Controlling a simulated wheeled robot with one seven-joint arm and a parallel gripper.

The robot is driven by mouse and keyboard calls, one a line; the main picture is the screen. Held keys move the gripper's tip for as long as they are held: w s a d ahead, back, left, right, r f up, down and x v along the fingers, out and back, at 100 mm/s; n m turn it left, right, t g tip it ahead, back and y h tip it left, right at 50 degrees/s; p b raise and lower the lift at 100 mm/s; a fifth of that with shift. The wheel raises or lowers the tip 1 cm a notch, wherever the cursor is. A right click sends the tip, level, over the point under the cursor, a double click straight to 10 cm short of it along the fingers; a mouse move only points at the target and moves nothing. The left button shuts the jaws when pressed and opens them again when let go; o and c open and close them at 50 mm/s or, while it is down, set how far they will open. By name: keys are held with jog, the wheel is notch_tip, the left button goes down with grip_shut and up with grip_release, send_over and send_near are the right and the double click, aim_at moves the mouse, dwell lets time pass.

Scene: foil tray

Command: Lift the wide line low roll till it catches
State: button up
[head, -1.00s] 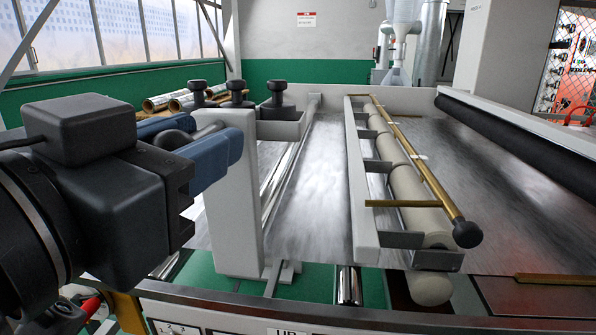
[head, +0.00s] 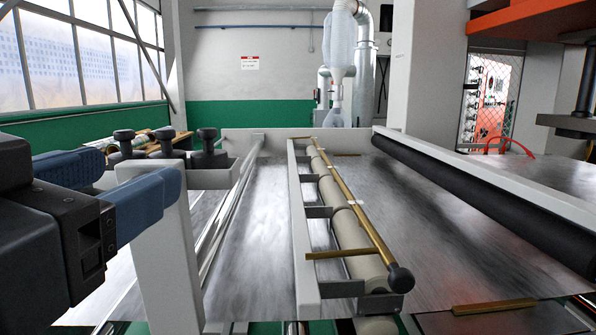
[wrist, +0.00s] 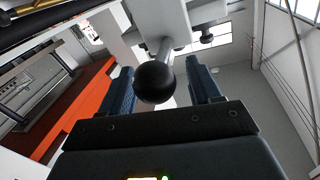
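A black ball knob (wrist: 155,82) on a grey stem sits between the fingers of my gripper (wrist: 159,68) in the wrist view. The fingers are apart, with a gap showing at the right of the ball. In the head view my gripper (head: 141,171), with blue fingers, is at the left beside a white upright post (head: 166,250); the ball is hidden there. A long cream roll (head: 343,226) lies in a white frame at the middle, with a brass bar (head: 353,212) ending in a black ball (head: 401,279) over it. I cannot tell which roll is the wide line one.
Several black knobs (head: 208,150) stand on the frame behind my gripper. A large black roller (head: 480,195) runs along the right. Shiny foil (head: 263,230) spreads between the frames. An orange machine part (head: 545,20) hangs at the upper right.

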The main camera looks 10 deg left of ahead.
jog(key=shift+f, duration=0.15)
jog(key=shift+s, duration=0.15)
jog(key=s+b, duration=0.2)
jog(key=s, duration=0.5)
jog(key=shift+s+d, duration=0.15)
jog(key=shift+s, duration=0.1)
